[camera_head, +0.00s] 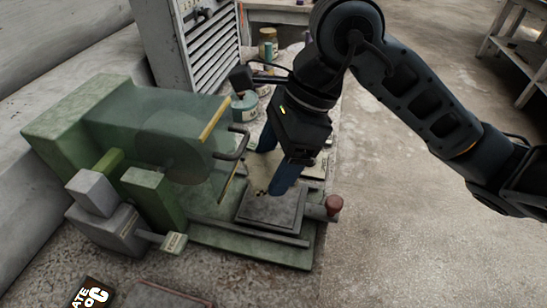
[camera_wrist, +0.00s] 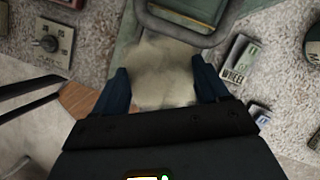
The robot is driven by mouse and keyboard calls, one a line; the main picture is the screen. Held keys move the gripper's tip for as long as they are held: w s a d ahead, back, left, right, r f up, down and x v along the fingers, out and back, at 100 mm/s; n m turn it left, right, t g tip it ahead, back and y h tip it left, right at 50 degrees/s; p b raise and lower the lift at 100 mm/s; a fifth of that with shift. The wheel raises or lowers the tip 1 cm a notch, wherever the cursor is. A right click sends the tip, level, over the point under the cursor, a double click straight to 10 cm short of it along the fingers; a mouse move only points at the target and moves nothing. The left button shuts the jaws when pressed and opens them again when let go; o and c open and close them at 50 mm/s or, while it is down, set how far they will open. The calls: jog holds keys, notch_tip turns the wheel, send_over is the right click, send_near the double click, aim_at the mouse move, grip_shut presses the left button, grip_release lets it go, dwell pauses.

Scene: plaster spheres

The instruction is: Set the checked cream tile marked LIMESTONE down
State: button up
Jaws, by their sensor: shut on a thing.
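My gripper (camera_head: 273,170) points down over the grey plate of a green machine in the head view. In the wrist view, my gripper (camera_wrist: 160,70) has its two blue fingers on either side of a mottled cream tile (camera_wrist: 163,72) and is shut on it. No LIMESTONE lettering or check pattern can be read on the tile there.
The green machine (camera_head: 75,115) has a clear guard and a curved handle close left of my gripper. Its grey plate (camera_head: 272,212) lies below, with a red knob (camera_head: 334,203) beside it. Jars (camera_head: 244,106) stand behind. A small WHEEL label (camera_wrist: 234,74) shows in the wrist view.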

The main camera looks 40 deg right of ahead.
aim_at(267, 201)
jog(key=shift+f+b, duration=0.2)
jog(key=shift+b, duration=0.4)
notch_tip(267, 201, down, 5)
jog(key=b, duration=0.6)
jog(key=shift+f+b, duration=0.15)
jog(key=shift+b, duration=0.2)
jog(key=shift+b, duration=1.1)
dwell(0.3)
jog(key=shift+f+b, duration=0.65)
jog(key=shift+b, duration=0.4)
dwell(0.5)
jog(key=o, duration=1.2)
jog(key=shift+r, duration=0.1)
